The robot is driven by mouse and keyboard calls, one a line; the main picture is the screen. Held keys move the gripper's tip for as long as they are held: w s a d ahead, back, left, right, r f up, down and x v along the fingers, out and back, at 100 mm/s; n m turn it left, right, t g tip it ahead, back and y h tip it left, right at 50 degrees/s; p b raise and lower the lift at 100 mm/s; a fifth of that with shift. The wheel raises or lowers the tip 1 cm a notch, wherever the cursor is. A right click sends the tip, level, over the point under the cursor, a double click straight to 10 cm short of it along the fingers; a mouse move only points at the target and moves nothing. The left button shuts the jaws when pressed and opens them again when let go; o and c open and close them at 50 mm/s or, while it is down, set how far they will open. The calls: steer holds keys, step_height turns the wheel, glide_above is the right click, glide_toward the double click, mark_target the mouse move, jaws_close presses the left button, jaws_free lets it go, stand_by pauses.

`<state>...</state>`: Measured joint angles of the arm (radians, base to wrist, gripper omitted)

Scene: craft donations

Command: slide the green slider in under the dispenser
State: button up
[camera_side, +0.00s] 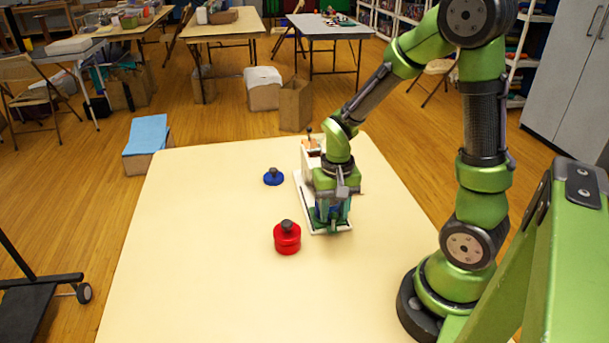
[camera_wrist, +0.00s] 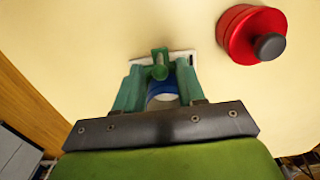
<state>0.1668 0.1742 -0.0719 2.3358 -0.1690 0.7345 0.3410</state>
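The white dispenser (camera_side: 312,157) stands at the far end of a long white base (camera_side: 309,205) on the table, partly hidden behind my arm. The green slider (camera_side: 317,223) is at the near end of that base, away from the dispenser's body. In the wrist view its green knob (camera_wrist: 160,72) shows between my fingers. My gripper (camera_side: 331,220) is down at the slider, its fingers (camera_wrist: 160,75) apart on either side of the knob. I cannot tell whether they press on it. A blue round part (camera_wrist: 163,88) with a pale middle shows between the fingers.
A red round piece with a dark knob (camera_side: 287,238) stands left of the base, and also shows in the wrist view (camera_wrist: 242,35). A blue piece with a dark knob (camera_side: 273,177) lies farther back. The left and front of the table (camera_side: 190,270) are clear.

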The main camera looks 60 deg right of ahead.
jaws_close()
steer(key=shift+w+d, duration=3.6)
steer(key=shift+o, duration=0.2)
jaws_free()
step_height(320, 180, up, 8)
steer(key=shift+f, duration=0.25)
steer(key=s+a+r+n+t+y, duration=0.1)
steer(key=s+a+r+n+t, duration=0.1)
steer(key=s+a+r, duration=0.3)
steer(key=s+a+r+n+t, duration=0.2)
steer(key=s+a+r+t, duration=0.3)
steer(key=a, duration=0.6)
steer(key=shift+s+a+r+n+y, duration=0.4)
steer(key=shift+s+r, duration=0.05)
steer(key=shift+s, duration=0.25)
